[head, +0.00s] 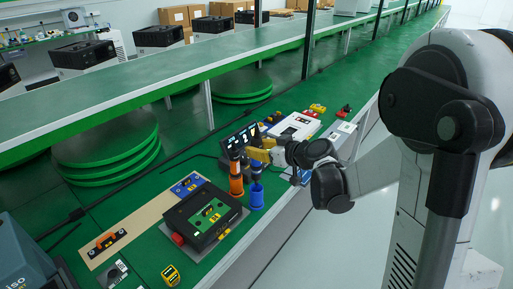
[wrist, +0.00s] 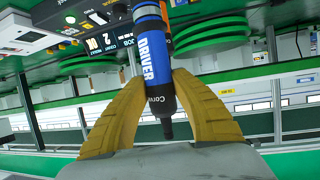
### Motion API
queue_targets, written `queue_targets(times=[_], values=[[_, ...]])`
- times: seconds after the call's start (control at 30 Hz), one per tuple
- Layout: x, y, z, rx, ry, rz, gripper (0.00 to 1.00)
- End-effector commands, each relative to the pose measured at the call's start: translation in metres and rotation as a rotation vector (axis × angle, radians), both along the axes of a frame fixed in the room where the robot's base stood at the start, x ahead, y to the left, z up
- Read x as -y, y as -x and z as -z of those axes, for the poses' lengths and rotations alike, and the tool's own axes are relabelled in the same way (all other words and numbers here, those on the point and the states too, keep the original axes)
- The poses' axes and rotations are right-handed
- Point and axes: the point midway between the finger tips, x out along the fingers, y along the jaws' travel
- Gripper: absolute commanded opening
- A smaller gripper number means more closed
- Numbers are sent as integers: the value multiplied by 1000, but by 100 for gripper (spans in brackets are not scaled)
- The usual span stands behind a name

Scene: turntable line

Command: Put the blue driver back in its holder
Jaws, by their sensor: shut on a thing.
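The blue driver (wrist: 152,50) has a blue sleeve lettered DRIVER and a dark narrow end. In the wrist view it passes between the yellow fingers of my gripper (wrist: 160,100), which are shut on its dark part. In the head view my gripper (head: 259,156) is at the dark upper part of an upright blue piece (head: 257,196) at the bench's front edge. I cannot tell where driver ends and holder begins there, or whether the driver is seated. An orange driver or holder (head: 236,184) stands upright just left of it.
A black case with a green panel (head: 205,213) sits left of the drivers. A dark display unit (head: 240,138) stands behind them. A white device (head: 294,126) is to the right. A yellow tape measure (head: 171,275) lies in front. Green turntables (head: 105,145) are behind.

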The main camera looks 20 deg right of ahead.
Motion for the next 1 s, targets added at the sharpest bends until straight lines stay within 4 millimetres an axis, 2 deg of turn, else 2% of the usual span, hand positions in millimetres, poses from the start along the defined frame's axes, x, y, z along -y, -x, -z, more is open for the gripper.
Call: queue_targets(times=[0.5,1.0], values=[[0,0,30,1,0,0,0],[0,0,31,1,0,0,0]])
